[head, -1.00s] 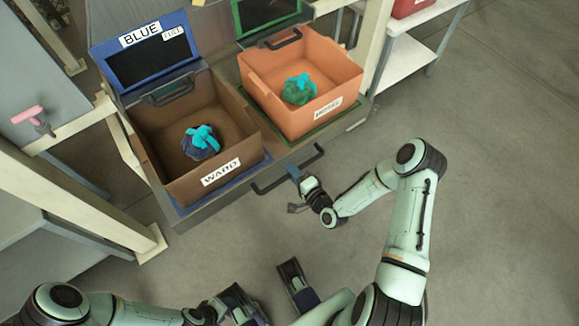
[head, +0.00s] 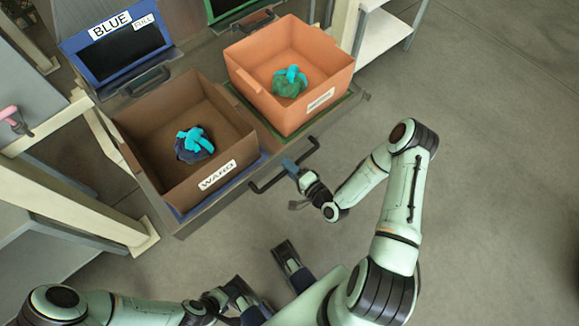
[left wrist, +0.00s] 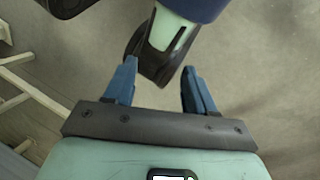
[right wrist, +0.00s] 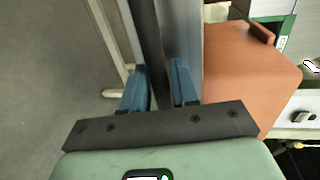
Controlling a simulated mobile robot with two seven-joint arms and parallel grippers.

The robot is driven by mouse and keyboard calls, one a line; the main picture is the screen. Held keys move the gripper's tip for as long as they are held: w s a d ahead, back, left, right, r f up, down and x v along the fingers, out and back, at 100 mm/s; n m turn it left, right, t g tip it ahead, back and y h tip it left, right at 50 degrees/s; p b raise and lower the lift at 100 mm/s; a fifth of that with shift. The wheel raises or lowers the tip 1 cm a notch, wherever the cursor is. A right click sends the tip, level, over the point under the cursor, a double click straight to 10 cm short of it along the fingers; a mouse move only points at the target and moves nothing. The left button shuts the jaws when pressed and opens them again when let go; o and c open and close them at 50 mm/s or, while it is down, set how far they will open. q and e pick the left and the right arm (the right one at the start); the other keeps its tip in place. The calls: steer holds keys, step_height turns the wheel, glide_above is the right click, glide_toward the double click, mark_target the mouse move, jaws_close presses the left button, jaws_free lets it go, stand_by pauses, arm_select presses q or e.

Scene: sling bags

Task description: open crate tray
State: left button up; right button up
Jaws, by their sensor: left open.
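The grey crate tray (head: 200,219) carries a brown crate labelled WARD (head: 160,165) and an orange crate (head: 285,105). Its dark bar handle (head: 264,189) runs along the front edge. My right gripper (head: 291,165) is at this handle. In the right wrist view, the handle bar (right wrist: 150,40) passes between the blue fingers (right wrist: 157,80), which are closed around it. My left gripper (head: 266,278) is open and empty, low in the head view and away from the tray. The left wrist view shows its fingers (left wrist: 158,85) spread apart.
Each crate holds a dark lump with a cyan top, one in the brown crate (head: 194,145) and one in the orange crate (head: 290,81). A panel marked BLUE FULL (head: 115,45) stands behind. Beige posts (head: 115,220) flank the left side. Clear floor (head: 480,200) lies to the right.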

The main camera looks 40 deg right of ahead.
steer(key=shift+o, duration=0.3)
steer(key=shift+s, duration=0.1)
arm_select(q)
steer(key=shift+s+d+r+g+p, duration=0.2)
steer(key=shift+s+r+g+p, duration=0.1)
steer(key=shift+s+r+p, duration=0.35)
arm_select(e)
steer(key=v, duration=1.3)
steer(key=shift+s+a, duration=0.1)
steer(key=a+f+n+g+y, duration=0.3)
steer(key=a+f+n+g, duration=0.4)
steer(key=a+f, duration=0.15)
steer(key=s+a+f+n+g, duration=0.3)
steer(key=s+a+n+g, duration=0.3)
steer(key=s+g, duration=0.25)
arm_select(q)
step_height(320, 180, up, 12)
steer(key=p, duration=1.3)
steer(key=shift+w+r+g, duration=0.25)
steer(key=shift+w+g, duration=0.05)
steer(key=shift+w, duration=0.05)
arm_select(e)
step_height(320, 180, up, 12)
steer(key=g, duration=0.1)
steer(key=shift+w+a+h, duration=0.2)
steer(key=shift+h, duration=0.1)
